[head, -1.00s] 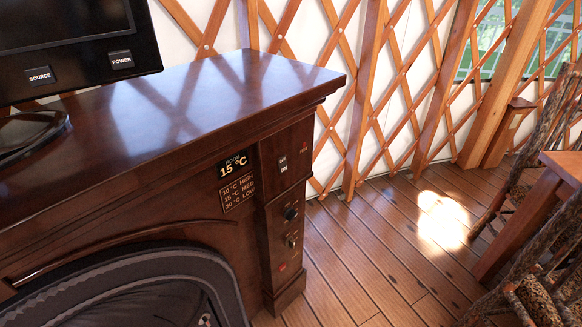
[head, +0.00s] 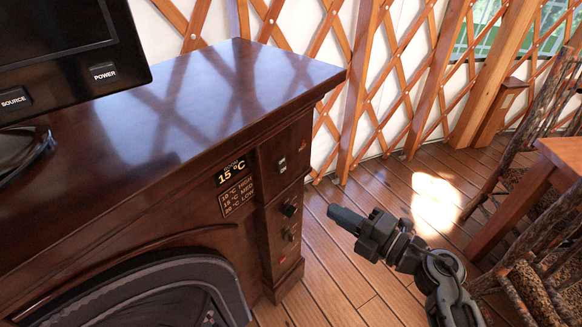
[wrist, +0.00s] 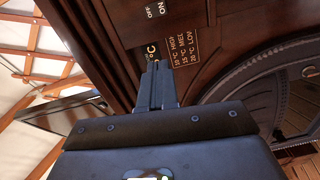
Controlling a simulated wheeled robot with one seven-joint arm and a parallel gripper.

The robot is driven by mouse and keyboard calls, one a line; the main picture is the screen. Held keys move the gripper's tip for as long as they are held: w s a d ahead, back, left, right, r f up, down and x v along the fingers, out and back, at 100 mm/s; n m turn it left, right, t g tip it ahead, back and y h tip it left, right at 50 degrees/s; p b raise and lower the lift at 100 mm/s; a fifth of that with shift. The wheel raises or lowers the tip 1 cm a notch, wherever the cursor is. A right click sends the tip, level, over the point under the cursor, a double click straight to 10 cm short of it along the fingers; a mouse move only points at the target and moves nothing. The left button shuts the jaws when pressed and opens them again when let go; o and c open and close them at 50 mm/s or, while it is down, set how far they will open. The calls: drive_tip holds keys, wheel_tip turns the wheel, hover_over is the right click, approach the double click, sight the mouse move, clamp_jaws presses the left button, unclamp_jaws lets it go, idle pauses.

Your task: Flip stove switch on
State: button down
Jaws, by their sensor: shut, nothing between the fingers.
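The stove (head: 200,205) is a dark wooden mantel cabinet with an arched black firebox at lower left in the head view. Its small OFF/ON switch (head: 283,164) is on the right end of the front panel, above the knobs. The switch (wrist: 155,10) also shows at the top edge of the wrist view, with its labels; its exact position is too small to tell. My gripper (head: 333,211) is shut and empty, to the right of the panel and lower than the switch in the picture. Its fingertips (wrist: 156,68) appear below the switch in the wrist view, apart from it.
A 15 °C display (head: 231,173) and temperature list (head: 237,199) sit left of the switch. Dark knobs (head: 290,210) are below it. A monitor (head: 60,45) stands on the mantel. A rustic chair (head: 535,290) and wooden table (head: 540,180) are at right. Plank floor lies between.

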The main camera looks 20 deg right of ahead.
sight(283, 171)
drive_tip(key=shift+n+g, duration=0.5)
drive_tip(key=shift+n, duration=0.1)
drive_tip(key=w+d, duration=0.1)
drive_tip(key=w, duration=0.1)
drive_tip(key=w+d, duration=0.1)
drive_tip(key=w, duration=0.1)
drive_tip(key=shift+d+f, duration=0.2)
drive_tip(key=shift+d, duration=0.1)
drive_tip(key=x, duration=1.4)
drive_tip(key=shift+w+f, duration=0.1)
